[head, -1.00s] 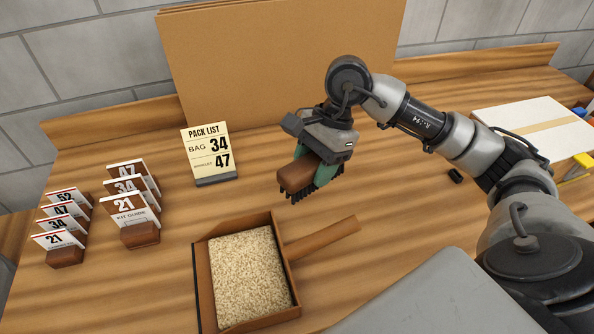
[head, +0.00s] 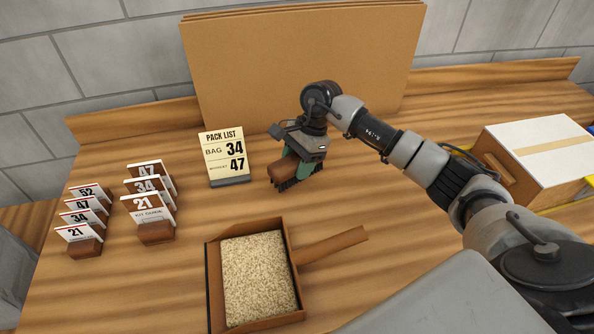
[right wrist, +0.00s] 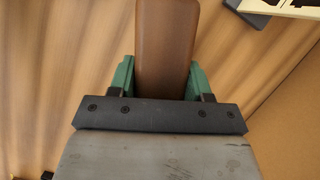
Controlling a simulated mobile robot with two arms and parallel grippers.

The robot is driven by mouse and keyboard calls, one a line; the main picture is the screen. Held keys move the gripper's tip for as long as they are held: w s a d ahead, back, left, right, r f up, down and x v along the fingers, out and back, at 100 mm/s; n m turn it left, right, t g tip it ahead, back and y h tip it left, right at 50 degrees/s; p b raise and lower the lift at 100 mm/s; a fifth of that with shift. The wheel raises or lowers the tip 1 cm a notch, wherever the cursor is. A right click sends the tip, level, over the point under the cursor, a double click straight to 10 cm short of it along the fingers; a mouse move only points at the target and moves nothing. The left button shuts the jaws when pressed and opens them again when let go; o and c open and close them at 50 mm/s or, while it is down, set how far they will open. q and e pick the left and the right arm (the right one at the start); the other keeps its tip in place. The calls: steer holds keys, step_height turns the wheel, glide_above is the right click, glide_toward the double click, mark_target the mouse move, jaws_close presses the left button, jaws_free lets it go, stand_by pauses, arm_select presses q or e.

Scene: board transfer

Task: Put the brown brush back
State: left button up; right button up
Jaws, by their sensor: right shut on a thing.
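The brown brush (head: 284,172), with dark bristles underneath, is in my right gripper (head: 299,165). The gripper's green fingers are shut on its two sides. In the right wrist view the brush's brown back (right wrist: 166,45) lies between the green fingers (right wrist: 163,80). The bristles are at or just above the table top, right of the pack list card; I cannot tell whether they touch it. My left gripper is not in view.
The pack list card (head: 225,155) stands close to the left of the brush. A dustpan (head: 298,283) full of grains lies in front, its handle pointing right. Number cards (head: 148,210) stand at left. Cardboard sheets (head: 300,60) lean behind. A white-topped box (head: 545,150) is at right.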

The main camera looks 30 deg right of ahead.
step_height(320, 180, down, 3)
steer(key=shift+f+p, duration=0.2)
steer(key=shift+p, duration=0.3)
steer(key=shift+f, duration=0.1)
steer(key=shift+f, duration=0.1)
steer(key=o, duration=0.9)
